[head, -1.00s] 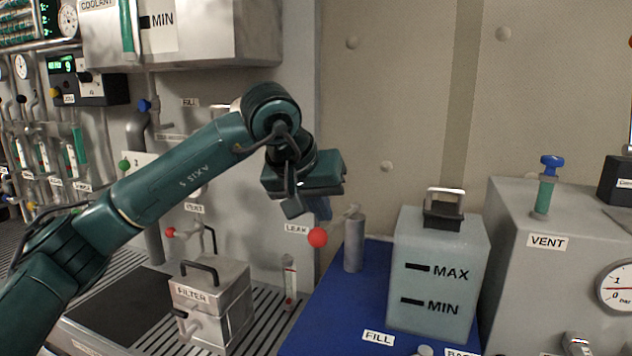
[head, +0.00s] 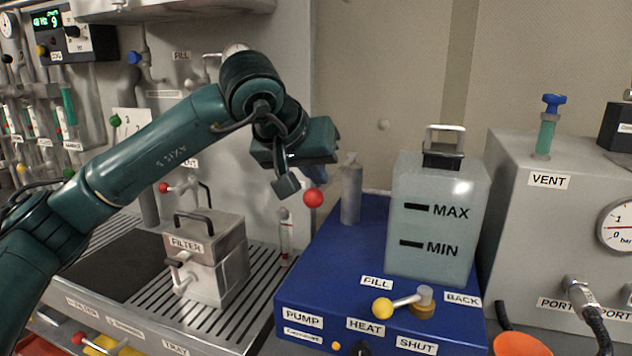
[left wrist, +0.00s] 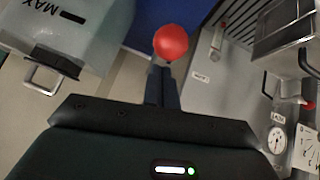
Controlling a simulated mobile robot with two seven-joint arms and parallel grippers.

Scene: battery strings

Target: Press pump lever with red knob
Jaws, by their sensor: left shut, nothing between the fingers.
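The pump lever's red knob (head: 313,198) sits left of a grey cylindrical post (head: 351,192) on the blue base, below the post's top. My left gripper (head: 314,178) is just above the knob, pointing down, with its fingers shut and empty. In the left wrist view the red knob (left wrist: 170,43) is right at the tips of the shut fingers (left wrist: 163,82); whether they touch the knob or the lever arm cannot be told for sure. The lever arm is mostly hidden by the gripper. My right gripper is not in view.
A translucent tank (head: 437,222) with MAX and MIN marks stands right of the post. A yellow-knobbed valve (head: 400,303) is at the blue base (head: 340,270)'s front. A metal filter box (head: 206,262) stands left on a slotted tray. A grey VENT box (head: 555,225) is further right.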

